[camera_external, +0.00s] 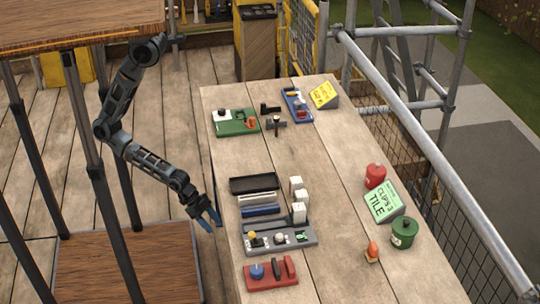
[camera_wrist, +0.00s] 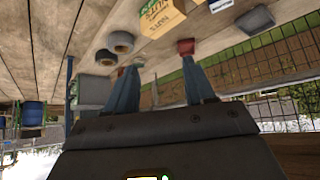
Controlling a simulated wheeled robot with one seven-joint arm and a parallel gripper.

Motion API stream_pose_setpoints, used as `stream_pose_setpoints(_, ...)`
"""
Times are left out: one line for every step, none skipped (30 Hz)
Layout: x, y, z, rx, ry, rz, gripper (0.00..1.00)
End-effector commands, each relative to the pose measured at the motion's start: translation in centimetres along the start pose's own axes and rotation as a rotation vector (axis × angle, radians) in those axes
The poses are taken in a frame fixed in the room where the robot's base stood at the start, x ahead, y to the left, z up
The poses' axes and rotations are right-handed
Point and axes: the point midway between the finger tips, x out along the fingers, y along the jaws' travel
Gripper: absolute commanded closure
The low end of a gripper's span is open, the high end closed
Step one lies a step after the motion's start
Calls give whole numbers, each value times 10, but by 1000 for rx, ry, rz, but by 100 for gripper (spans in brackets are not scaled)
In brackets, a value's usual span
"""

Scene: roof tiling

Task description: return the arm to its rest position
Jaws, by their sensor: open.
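My arm hangs from the dark frame at the left in the external view. My gripper (camera_external: 208,216) is at the left edge of the wooden table (camera_external: 330,180), pointing down and to the right. In the wrist view my gripper (camera_wrist: 160,65) has two blue fingers spread apart, with nothing between them. It holds nothing, and the external view shows it apart from the objects on the table.
Near my gripper on the table are a grey board (camera_external: 290,240), a red board (camera_external: 270,274) and a black tray (camera_external: 254,184). A green board (camera_external: 235,122) lies farther back. A green sign (camera_external: 383,201) and green canister (camera_external: 404,232) stand at the right. A metal railing (camera_external: 440,165) runs along the right.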

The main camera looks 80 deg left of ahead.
Motion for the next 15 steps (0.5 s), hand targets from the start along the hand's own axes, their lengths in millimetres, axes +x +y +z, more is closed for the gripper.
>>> stream_pose_setpoints(-18, -12, 5, -62, 37, -36, 46)
stream_pose_setpoints(-30, -20, 5, -92, 65, -58, 46)
stream_pose_setpoints(-46, -31, 4, -132, 103, -89, 46)
stream_pose_setpoints(-58, -39, 3, -160, 132, -114, 46)
stream_pose_setpoints(-71, -48, 2, -188, 161, -139, 46)
stream_pose_setpoints(-89, -59, 0, -221, 199, -173, 46)
stream_pose_setpoints(-104, -67, -2, -243, 228, -201, 46)
stream_pose_setpoints(-118, -75, -3, -264, 256, -229, 46)
stream_pose_setpoints(-138, -86, -5, -289, 293, -265, 46)
stream_pose_setpoints(-154, -93, -7, -308, 321, -293, 46)
stream_pose_setpoints(-169, -101, -9, -323, 349, -321, 46)
stream_pose_setpoints(-190, -110, -13, -339, 384, -358, 46)
stream_pose_setpoints(-206, -116, -15, -349, 409, -384, 46)
stream_pose_setpoints(-221, -122, -18, -358, 434, -410, 46)
stream_pose_setpoints(-240, -129, -23, -368, 466, -441, 46)
